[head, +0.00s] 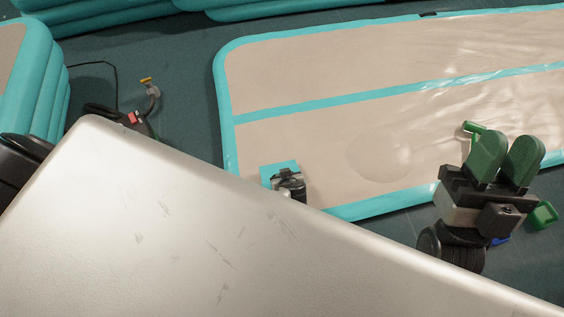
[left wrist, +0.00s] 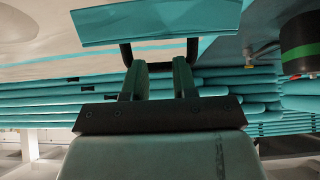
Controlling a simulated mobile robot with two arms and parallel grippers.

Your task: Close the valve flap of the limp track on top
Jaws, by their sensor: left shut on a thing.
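The limp track (head: 310,135) is beige with teal edging and lies flat with wrinkles. Near its near-left corner is a teal patch (head: 275,168), with a black-and-grey device (head: 289,183) at it; I cannot tell whether this is part of my left gripper. In the left wrist view, a teal flap (left wrist: 160,22) hangs above with a black loop (left wrist: 195,50) at its lower edge. My left gripper (left wrist: 160,66) is shut on that loop with its green fingers. My right gripper (head: 505,150) is open and empty over the track's near edge.
A large pale scuffed panel (head: 180,230) hides the lower left. Stacked teal tracks (head: 45,90) stand at left. Green items (head: 543,215) lie by my right gripper. A black cylinder (left wrist: 302,40) shows in the wrist view.

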